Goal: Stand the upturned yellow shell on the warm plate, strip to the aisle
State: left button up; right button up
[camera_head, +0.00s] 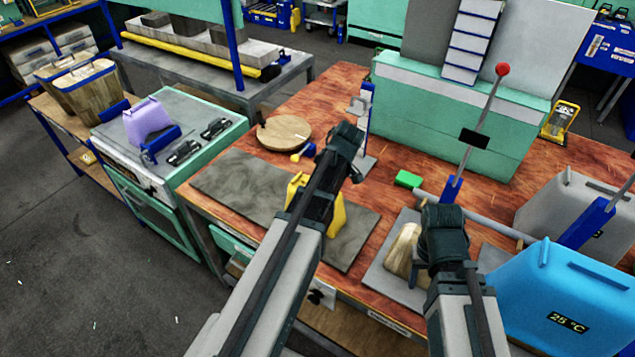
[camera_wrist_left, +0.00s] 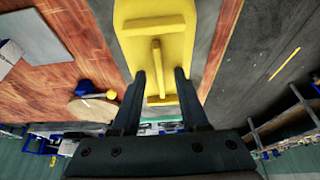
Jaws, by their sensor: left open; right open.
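The yellow shell (camera_head: 337,216) is on a grey mat (camera_head: 240,192) on the wooden bench, partly hidden behind my left arm. In the left wrist view, the yellow shell (camera_wrist_left: 152,22) shows a raised cross bar and a long rib. My left gripper (camera_wrist_left: 159,82) is open, with its fingers either side of the lower rib. I cannot tell whether they touch it. My right gripper (camera_head: 440,238) is open above the front of the bench, beside a pale wooden block (camera_head: 403,250). I cannot tell which surface is the warm plate, and no strip on the yellow shell shows clearly.
A purple shell (camera_head: 146,120) stands on a grey-topped green unit (camera_head: 190,105) at left. A lever with a red knob (camera_head: 502,69) rises at right, near a blue shell (camera_head: 560,290) marked 25 °C.

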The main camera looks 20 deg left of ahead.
pick_arm(q)
jog(key=p+v, duration=1.2)
jog(key=v, duration=0.1)
jog(key=shift+r+p, duration=0.35)
jog(key=shift+r, duration=0.05)
jog(key=s+d+f+m+h+b, duration=0.1)
jog(key=s+d+f+m+b, duration=0.4)
jog(key=s+d+m, duration=0.3)
jog(key=s+d+f+m+h+b, duration=0.2)
jog(key=s+d+f+m+b, duration=0.2)
jog(key=s+d+f+m, duration=0.2)
jog(key=s+d+m, duration=0.2)
jog(key=d+m, duration=0.2)
jog(key=m, duration=0.2)
jog(key=shift+s+g+b, duration=0.3)
jog(key=shift+g+b, duration=0.05)
jog(key=shift+g, duration=0.05)
jog(key=shift+f, duration=0.1)
